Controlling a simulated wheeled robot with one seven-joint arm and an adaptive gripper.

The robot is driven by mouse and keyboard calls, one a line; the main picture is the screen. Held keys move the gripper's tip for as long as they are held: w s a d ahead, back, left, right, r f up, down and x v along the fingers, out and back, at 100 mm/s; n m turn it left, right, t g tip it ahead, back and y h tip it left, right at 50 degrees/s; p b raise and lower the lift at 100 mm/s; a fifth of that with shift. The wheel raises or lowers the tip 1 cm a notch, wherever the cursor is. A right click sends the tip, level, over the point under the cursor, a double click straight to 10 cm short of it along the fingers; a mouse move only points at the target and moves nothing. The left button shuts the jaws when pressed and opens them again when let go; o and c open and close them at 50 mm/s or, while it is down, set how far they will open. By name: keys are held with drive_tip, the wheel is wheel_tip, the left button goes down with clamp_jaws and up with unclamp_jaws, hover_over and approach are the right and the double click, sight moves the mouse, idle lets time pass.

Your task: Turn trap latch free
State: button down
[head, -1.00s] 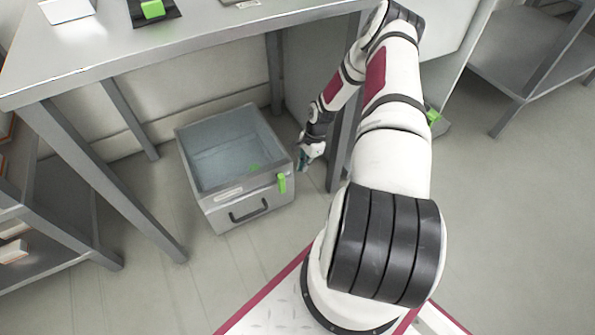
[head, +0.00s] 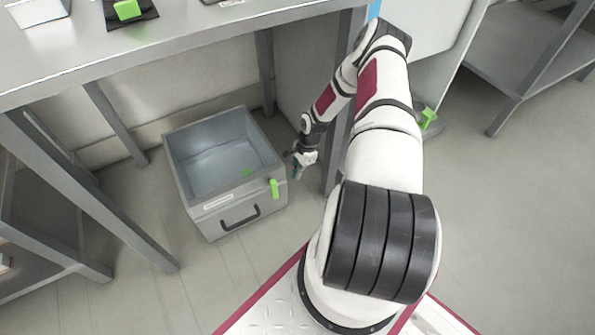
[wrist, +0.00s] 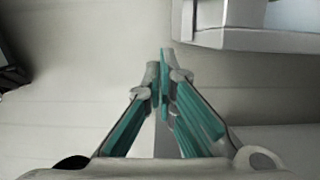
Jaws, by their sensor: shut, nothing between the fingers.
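A grey open-topped metal box (head: 208,220) stands on the floor under the table. My gripper (head: 296,173) is just right of the box, apart from the latch. In the wrist view my gripper's teal-lined fingers (wrist: 164,62) are together and empty.
The box has a dark handle (head: 240,217) and a pale label. A grey table (head: 180,50) stands over it, with a leg close behind my gripper. Shelving (head: 50,235) stands at left and another grey unit (head: 520,60) at right. The floor before the box is clear.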

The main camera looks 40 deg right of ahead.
sight(273, 187)
drive_tip(key=w+a+f+b, duration=0.1)
drive_tip(key=a+f+b, duration=0.1)
drive_tip(key=a+f, duration=0.3)
drive_tip(key=shift+w, duration=0.2)
drive_tip(key=shift+a+f, duration=0.1)
